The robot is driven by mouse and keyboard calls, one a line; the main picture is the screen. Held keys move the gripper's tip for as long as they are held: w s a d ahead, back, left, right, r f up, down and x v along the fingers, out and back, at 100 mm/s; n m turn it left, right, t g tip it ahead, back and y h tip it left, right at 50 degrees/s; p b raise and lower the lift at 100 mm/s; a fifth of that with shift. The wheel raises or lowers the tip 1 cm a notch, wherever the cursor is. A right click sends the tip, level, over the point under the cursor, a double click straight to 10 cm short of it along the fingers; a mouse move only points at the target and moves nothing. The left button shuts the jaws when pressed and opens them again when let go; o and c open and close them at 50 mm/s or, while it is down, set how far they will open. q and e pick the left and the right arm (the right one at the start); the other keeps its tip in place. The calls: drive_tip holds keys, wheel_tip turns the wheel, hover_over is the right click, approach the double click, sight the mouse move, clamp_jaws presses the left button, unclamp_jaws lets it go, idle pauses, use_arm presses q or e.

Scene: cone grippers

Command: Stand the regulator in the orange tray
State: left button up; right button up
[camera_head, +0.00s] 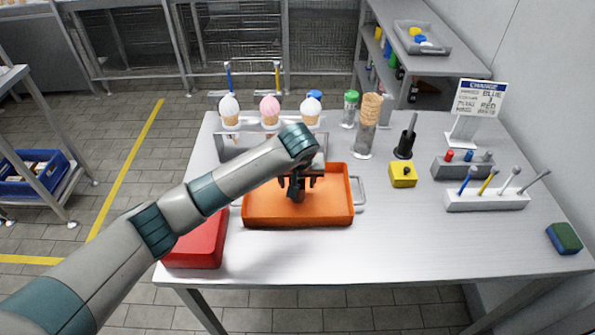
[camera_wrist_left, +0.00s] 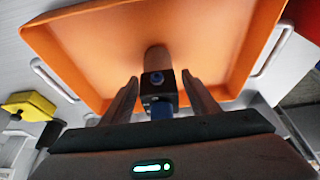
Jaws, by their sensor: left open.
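The orange tray (camera_head: 340,208) lies on the metal table, below the end of my left arm in the head view. It fills the upper part of the left wrist view (camera_wrist_left: 215,40). The regulator (camera_wrist_left: 158,82), a dark block with a blue port and a grey rounded end, is over the tray floor. My left gripper (camera_head: 297,186) is above the tray and open. In the left wrist view its fingers (camera_wrist_left: 160,92) are on either side of the regulator, with gaps showing. Contact between regulator and tray floor cannot be made out. My right gripper is not in view.
A red box (camera_head: 196,243) is left of the tray. A yellow block (camera_head: 403,175) and a black holder (camera_head: 405,146) stand to the right. An ice cream cone stand (camera_head: 232,150) is behind.

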use_arm(q)
drive_tip(key=b+v, duration=0.1)
drive_tip(key=v, duration=0.8)
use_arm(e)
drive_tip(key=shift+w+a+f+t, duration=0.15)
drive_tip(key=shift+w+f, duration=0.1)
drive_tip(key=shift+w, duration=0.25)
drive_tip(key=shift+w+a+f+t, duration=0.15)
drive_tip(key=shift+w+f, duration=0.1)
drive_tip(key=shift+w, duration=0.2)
use_arm(q)
drive_tip(key=shift+s+r, duration=0.1)
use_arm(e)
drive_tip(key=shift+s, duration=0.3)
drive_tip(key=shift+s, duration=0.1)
